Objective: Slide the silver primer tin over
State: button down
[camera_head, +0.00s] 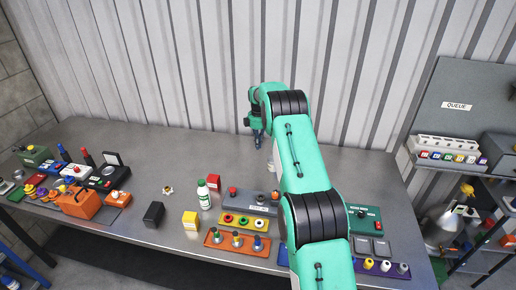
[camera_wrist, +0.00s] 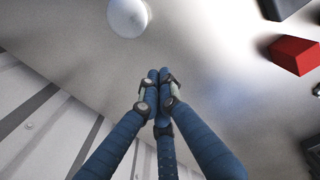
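A pale, round-topped thing (camera_wrist: 128,18) stands on the bench at the top of the wrist view and looks like the silver primer tin. In the head view a small pale tin (camera_head: 272,166) shows beside my arm, partly hidden by it. My gripper (camera_head: 257,138) points down over the back of the bench, near the corrugated wall. In the wrist view the gripper's blue fingers (camera_wrist: 158,88) are drawn together at the tips with nothing seen between them. The tin is apart from the fingertips, with bare bench between.
A red box (camera_head: 213,182) and a white bottle with green cap (camera_head: 204,195) stand to the left. A grey panel with buttons (camera_head: 247,203) lies nearer the front. The red box also shows in the wrist view (camera_wrist: 295,54). The bench left of the gripper is clear.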

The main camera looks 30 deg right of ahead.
jog(key=shift+s, duration=0.1)
dwell(0.3)
jog(key=n+t+h+p, duration=0.2)
jog(key=n+h, duration=0.1)
jog(key=n, duration=1.3)
send_near(271, 174)
jog(key=s+a+r, duration=0.3)
jog(key=a+r, duration=0.1)
jog(key=shift+f, duration=0.1)
jog(key=x, duration=1)
jog(key=shift+a+f+b, duration=0.1)
jog(key=shift+a+b, duration=0.1)
jog(key=shift+b, duration=0.1)
jog(key=shift+w+d, duration=0.65)
jog(key=shift+d, duration=0.25)
jog(key=shift+w+d, duration=0.55)
jog(key=shift+d, duration=0.2)
